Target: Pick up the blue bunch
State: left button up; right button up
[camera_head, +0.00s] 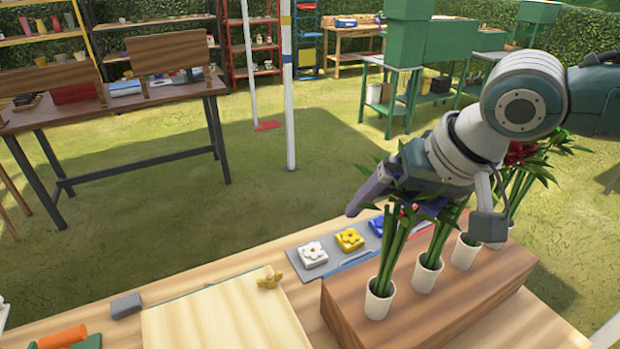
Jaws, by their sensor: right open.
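Several flower bunches with green stems stand upright in small white cups on a brown wooden block (420,318). My right gripper (420,220) hangs over the front bunches, its jaws apart, one finger to the left of the stems and the other to the right. A little blue-purple, probably the blue bunch (428,207), shows between the fingers; most of its bloom is hidden behind my gripper. Which cup it stands in I cannot tell. The front cup (379,300) and the second cup (427,274) show below. My left gripper is out of view.
A dark red bunch (518,153) stands at the back of the row, close to my right arm. A grey tray (337,262) with white, yellow and blue flower tiles lies left of the block. A pale board (225,318) and a grey block (126,305) lie further left.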

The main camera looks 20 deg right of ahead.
grip_shut()
dwell(0.7)
